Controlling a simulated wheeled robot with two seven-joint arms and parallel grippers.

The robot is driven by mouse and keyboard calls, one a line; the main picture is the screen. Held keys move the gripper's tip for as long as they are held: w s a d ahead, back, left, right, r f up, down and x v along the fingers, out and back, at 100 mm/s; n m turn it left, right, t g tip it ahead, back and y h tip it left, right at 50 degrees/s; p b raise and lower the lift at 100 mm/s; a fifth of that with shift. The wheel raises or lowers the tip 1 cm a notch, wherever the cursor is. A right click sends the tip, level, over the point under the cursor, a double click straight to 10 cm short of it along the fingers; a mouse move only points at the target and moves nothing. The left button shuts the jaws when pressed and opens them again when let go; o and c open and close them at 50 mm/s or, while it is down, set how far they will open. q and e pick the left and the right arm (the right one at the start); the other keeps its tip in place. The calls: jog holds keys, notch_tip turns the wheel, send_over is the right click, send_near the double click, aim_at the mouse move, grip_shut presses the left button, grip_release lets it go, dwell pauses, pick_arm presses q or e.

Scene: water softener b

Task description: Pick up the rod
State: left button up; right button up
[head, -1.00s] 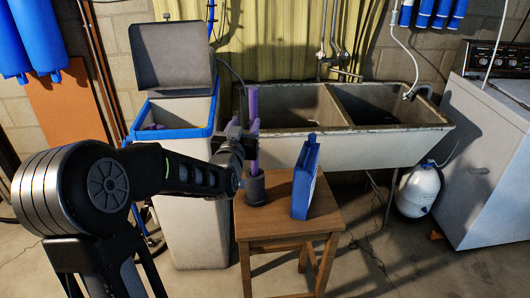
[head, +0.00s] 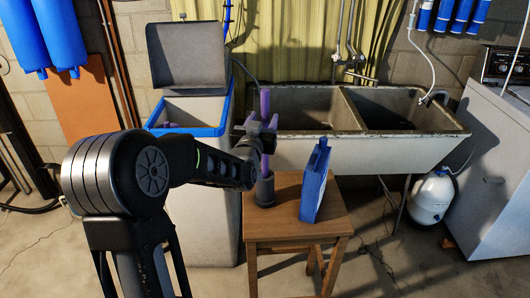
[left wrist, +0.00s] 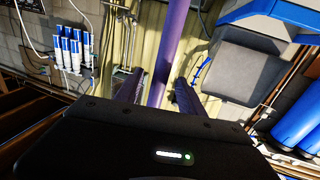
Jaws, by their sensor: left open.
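The purple rod (head: 265,104) stands upright in a dark round holder (head: 265,190) on the wooden stool. My left gripper (head: 264,136) is open at the rod's middle height, above the holder. In the left wrist view the rod (left wrist: 168,50) rises between the two fingers of my left gripper (left wrist: 158,92). Whether either finger touches the rod I cannot tell. The gripper body hides the rod's lower part in that view. My right gripper is not in view.
A blue box (head: 314,185) stands on the stool (head: 285,230), right of the holder. The open softener cabinet (head: 200,190) with a blue rim is behind left. A double sink (head: 370,150) is behind right. A white tank (head: 432,197) stands on the floor farther right.

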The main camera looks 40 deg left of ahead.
pick_arm(q)
jog(key=shift+w+a, duration=0.15)
jog(key=shift+w, duration=0.15)
jog(key=p+x, duration=0.2)
jog(key=x, duration=0.2)
jog(key=shift+w+a, duration=0.1)
jog(key=shift+w, duration=0.15)
grip_shut()
dwell(0.5)
